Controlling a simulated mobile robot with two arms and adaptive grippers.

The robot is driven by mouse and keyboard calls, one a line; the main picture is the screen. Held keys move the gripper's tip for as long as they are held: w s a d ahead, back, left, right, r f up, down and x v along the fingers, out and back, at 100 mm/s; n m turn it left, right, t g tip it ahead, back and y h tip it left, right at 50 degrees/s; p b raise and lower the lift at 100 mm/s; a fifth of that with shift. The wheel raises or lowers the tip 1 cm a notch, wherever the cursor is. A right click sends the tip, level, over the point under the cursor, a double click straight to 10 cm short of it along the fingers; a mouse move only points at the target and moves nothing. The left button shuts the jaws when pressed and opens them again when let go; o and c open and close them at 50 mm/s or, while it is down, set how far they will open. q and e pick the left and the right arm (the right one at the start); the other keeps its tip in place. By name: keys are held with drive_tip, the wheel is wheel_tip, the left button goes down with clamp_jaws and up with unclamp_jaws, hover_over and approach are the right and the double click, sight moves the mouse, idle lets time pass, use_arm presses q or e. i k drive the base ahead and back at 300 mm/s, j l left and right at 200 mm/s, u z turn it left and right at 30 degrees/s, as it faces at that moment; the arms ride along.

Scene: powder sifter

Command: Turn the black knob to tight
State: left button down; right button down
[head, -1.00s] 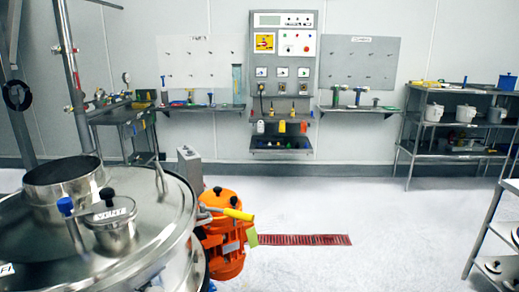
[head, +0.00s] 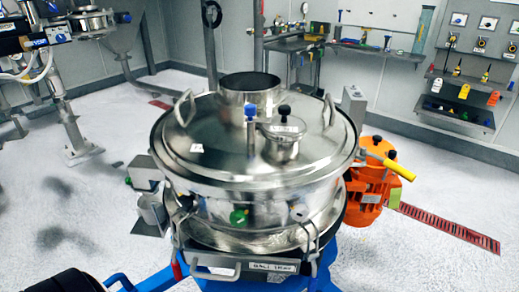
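The round steel sifter (head: 250,160) stands in the middle of the head view. A black knob (head: 284,110) sits upright on the small round port cover (head: 283,142) on its lid. A blue knob (head: 251,112) on a steel post stands just left of that cover. More dark knobs (head: 377,140) sit on the orange motor (head: 372,185) at the right. I cannot tell from the view how tight any knob is. Neither of my grippers shows; a dark rounded shape at the bottom left edge is probably part of my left arm.
Loop handles (head: 184,107) and a wide open neck (head: 249,95) rise from the lid. A yellow lever (head: 400,170) sticks out at the right. Blue frame parts (head: 160,280) lie below the sifter. A tool bench (head: 350,48) and wall panel stand behind. The floor on both sides is mostly clear.

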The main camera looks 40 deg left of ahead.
sight(185, 203)
drive_tip(key=u, duration=1.15)
drive_tip(key=k+j+z, duration=0.2)
drive_tip(key=j, duration=0.25)
drive_tip(key=i, duration=0.1)
